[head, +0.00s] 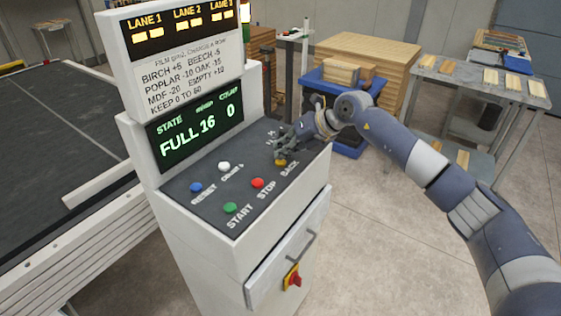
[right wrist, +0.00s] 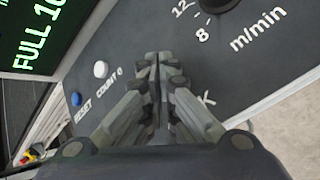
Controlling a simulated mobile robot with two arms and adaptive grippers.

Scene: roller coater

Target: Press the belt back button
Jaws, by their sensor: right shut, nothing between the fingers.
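The belt back button (head: 281,162) is a small yellow-orange button above the word BACK on the sloped dark control panel (head: 205,220). In the head view my right gripper (head: 284,150) is shut and empty, with its fingertips right by this button. I cannot tell whether they touch it. In the right wrist view the closed fingers (right wrist: 158,65) point at the panel and hide the button. Only the end of the word BACK shows beside them. My left gripper is not in view.
Near it are a red STOP button (head: 257,183), a green START button (head: 230,208), a blue RESET button (head: 196,187) and a white COUNT 0 button (head: 224,166). A black knob (right wrist: 218,4) sits beyond the fingers. The display (head: 195,137) reads FULL 16 0.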

